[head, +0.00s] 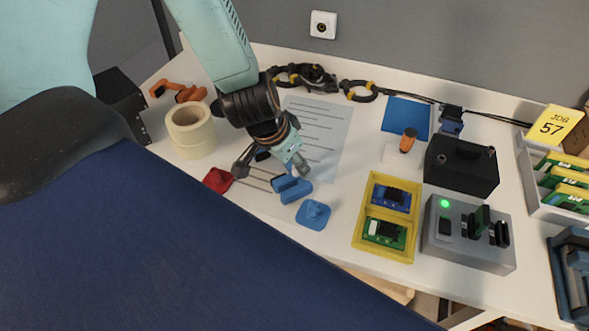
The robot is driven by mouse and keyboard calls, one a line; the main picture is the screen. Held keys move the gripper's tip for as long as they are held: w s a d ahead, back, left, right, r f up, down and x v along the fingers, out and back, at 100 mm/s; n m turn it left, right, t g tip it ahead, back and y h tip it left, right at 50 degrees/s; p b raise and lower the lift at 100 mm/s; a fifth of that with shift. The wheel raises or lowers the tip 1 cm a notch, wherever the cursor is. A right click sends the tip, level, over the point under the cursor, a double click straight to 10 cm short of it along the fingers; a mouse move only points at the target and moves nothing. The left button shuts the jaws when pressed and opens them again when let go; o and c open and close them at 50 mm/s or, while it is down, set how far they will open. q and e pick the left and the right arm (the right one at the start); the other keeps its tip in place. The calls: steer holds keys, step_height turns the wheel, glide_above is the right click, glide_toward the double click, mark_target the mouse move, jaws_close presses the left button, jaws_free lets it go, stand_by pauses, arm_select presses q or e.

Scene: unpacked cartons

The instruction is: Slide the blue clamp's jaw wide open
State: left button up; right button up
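A blue clamp part (292,188), made of blocky blue pieces, lies on the white table below my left gripper. A second blue piece (313,214) with a raised knob lies just in front and to the right of it. Thin dark bars run left from near the blue pieces to a red piece (218,180); how they join is hard to tell. My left gripper (270,169) points down over this spot, its fingers spread apart. One finger is near the red piece, the other just above the blue part. Contact cannot be told. My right gripper is not in view.
A tape roll (192,131) stands to the left and a printed sheet (325,130) lies behind the gripper. A yellow tray (387,216) with circuit boards and a grey test box (468,235) with a green light stand to the right. Black cable (410,95) runs along the back.

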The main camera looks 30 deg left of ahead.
arm_select(q)
steer(key=shift+w+d+f, duration=0.15)
steer(key=shift+f, duration=0.3)
steer(key=shift+b, duration=0.3)
steer(key=shift+a+f, duration=0.1)
steer(key=shift+a, duration=0.1)
steer(key=shift+d, duration=0.15)
steer(key=shift+c, duration=1.3)
jaws_close()
